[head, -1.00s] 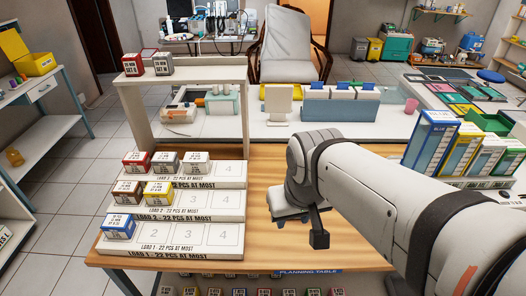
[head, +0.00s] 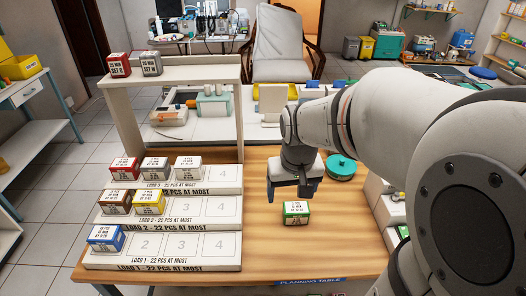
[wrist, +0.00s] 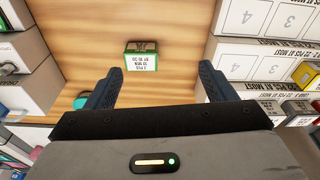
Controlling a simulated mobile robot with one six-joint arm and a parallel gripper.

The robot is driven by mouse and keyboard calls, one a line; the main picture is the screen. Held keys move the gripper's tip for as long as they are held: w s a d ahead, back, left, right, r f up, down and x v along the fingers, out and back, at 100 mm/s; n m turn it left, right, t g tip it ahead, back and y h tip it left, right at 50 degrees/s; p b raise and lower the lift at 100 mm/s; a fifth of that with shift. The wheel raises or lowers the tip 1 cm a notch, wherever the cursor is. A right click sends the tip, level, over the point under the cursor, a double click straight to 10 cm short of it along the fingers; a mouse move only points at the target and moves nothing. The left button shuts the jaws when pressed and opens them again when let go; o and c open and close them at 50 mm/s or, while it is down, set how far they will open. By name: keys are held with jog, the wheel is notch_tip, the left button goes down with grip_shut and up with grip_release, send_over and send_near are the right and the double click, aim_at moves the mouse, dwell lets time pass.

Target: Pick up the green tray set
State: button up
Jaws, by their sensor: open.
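The green tray set (head: 296,212) is a small green box with a white printed label on top. It sits on the bare wood of the planning table, right of the stepped load rack. It also shows in the wrist view (wrist: 141,60), beyond and between my fingertips. My gripper (head: 292,192) points down just behind and above the box in the head view. In the wrist view the two dark fingers (wrist: 156,76) are spread wide with nothing between them, apart from the box.
The white load rack (head: 205,180) on the left holds several boxes in red, grey, brown, yellow and blue. A teal round object (head: 341,168) stands right of my gripper. A raised shelf (head: 175,77) stands behind the rack. Wood around the green box is clear.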

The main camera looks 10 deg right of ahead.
aim_at(297, 207)
jog(key=o, duration=0.4)
jog(key=shift+m+g, duration=0.6)
jog(key=shift+g, duration=0.3)
jog(key=w+d+f, duration=0.2)
jog(key=w+f, duration=0.1)
jog(key=f, duration=0.1)
jog(key=w+d+f+b, duration=0.1)
jog(key=w+d+f, duration=0.1)
jog(key=w+f, duration=0.1)
jog(key=w+d+f+b, duration=0.1)
jog(key=w+d+f, duration=0.1)
jog(key=f, duration=0.4)
jog(key=shift+w+d, duration=0.35)
jog(key=shift+w, duration=0.35)
jog(key=shift+w+d+f, duration=0.1)
jog(key=shift+w+f, duration=0.05)
jog(key=shift+f, duration=0.65)
jog(key=shift+a+f, duration=0.15)
jog(key=shift+f, duration=1.55)
jog(key=shift+a+f, duration=0.1)
jog(key=shift+f, duration=1.55)
